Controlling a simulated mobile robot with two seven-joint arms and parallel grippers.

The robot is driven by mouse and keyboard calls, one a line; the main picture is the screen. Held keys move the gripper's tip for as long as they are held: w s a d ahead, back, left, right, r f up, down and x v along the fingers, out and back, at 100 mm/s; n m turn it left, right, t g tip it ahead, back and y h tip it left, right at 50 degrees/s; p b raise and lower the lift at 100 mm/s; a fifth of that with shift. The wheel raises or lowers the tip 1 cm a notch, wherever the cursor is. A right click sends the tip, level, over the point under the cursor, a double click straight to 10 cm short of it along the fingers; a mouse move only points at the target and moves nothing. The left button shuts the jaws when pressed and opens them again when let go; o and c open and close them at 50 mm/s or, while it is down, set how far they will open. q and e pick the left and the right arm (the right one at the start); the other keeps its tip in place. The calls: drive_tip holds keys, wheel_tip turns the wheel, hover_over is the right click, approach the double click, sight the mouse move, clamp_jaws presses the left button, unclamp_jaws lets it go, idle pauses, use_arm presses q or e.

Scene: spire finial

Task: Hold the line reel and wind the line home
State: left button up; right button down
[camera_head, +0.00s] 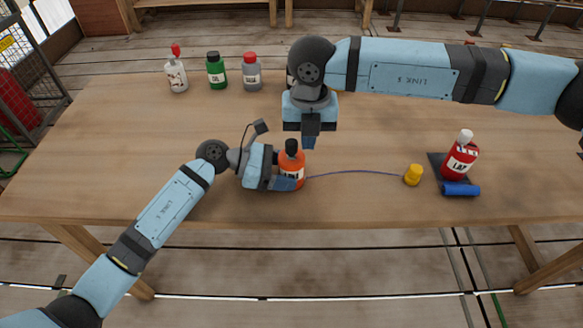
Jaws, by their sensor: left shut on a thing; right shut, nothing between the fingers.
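The line reel (293,167) is an orange, bottle-like body with a black top, standing upright on the wooden table. My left gripper (284,182) is shut on its lower part from the left and hides some of it. A thin blue line (355,171) runs from the reel's right side, slightly bowed, to a small yellow piece (413,174) on the table. My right gripper (310,136) is shut and empty, pointing down close above and slightly right of the black top. I cannot tell whether it touches the top.
A red bottle (460,157) with a white cap stands on a dark mat (435,160) at right, with a blue cylinder (461,190) in front. White, green (216,72) and grey (252,73) bottles stand at the back left. The table's (120,150) left part is clear.

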sight(292, 144)
drive_tip(key=shift+s+a, duration=0.2)
drive_tip(key=shift+a, duration=0.2)
drive_tip(key=shift+s+a, duration=0.45)
drive_tip(key=shift+s, duration=0.1)
idle(0.8)
drive_tip(key=shift+s+a, duration=0.25)
drive_tip(key=shift+a, duration=0.5)
idle(0.7)
drive_tip(key=shift+s, duration=0.1)
drive_tip(key=shift+r, duration=0.1)
drive_tip(key=shift+r, duration=3.4)
drive_tip(key=shift+d, duration=0.1)
